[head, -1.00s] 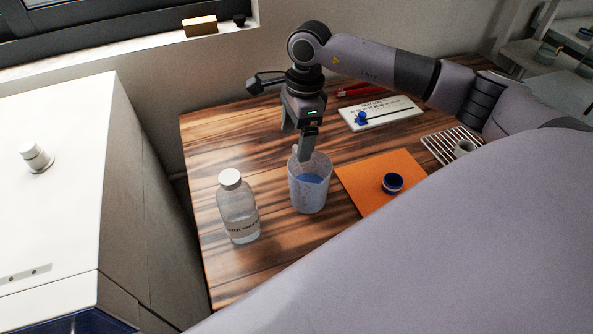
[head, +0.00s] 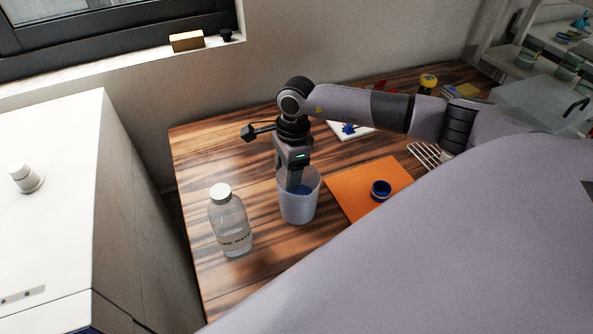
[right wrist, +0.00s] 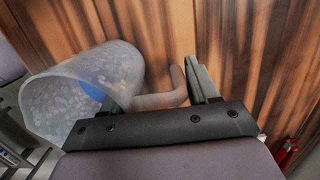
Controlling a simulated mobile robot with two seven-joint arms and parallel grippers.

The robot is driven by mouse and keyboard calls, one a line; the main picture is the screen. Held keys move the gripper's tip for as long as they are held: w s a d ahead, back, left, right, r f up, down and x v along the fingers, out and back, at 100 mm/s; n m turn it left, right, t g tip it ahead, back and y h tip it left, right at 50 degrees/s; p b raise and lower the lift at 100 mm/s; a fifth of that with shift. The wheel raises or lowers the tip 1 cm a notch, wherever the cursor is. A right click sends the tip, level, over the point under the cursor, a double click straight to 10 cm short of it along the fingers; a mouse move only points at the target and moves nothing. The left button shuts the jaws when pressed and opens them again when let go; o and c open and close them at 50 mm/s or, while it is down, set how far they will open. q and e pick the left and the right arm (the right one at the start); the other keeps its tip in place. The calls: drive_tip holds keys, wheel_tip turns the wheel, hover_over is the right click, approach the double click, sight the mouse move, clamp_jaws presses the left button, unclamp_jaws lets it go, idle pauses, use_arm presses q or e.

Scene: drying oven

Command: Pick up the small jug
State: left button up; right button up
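The small jug (head: 300,208) is translucent and speckled, with something blue inside. It stands upright on the wooden table. My right gripper (head: 292,184) points down at its rim, and a finger overlaps the jug's mouth. In the right wrist view, the jug (right wrist: 85,80) is at the left and its handle (right wrist: 165,99) reaches right. My right gripper (right wrist: 152,86) is open there, with one finger at the jug's mouth and the other just beyond the handle. I cannot tell whether either finger touches it. My left gripper is not in view.
A capped clear bottle (head: 231,228) stands left of the jug. An orange mat (head: 350,192) with a blue-rimmed round dish (head: 381,190) lies to the right. A white cabinet (head: 60,180) stands left of the table (head: 215,275). A wire rack (head: 424,154) lies farther right.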

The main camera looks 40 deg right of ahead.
drive_tip(key=c, duration=0.5)
drive_tip(key=shift+r, duration=0.15)
wheel_tip(320, 180, up, 24)
drive_tip(key=p, duration=0.2)
idle(1.2)
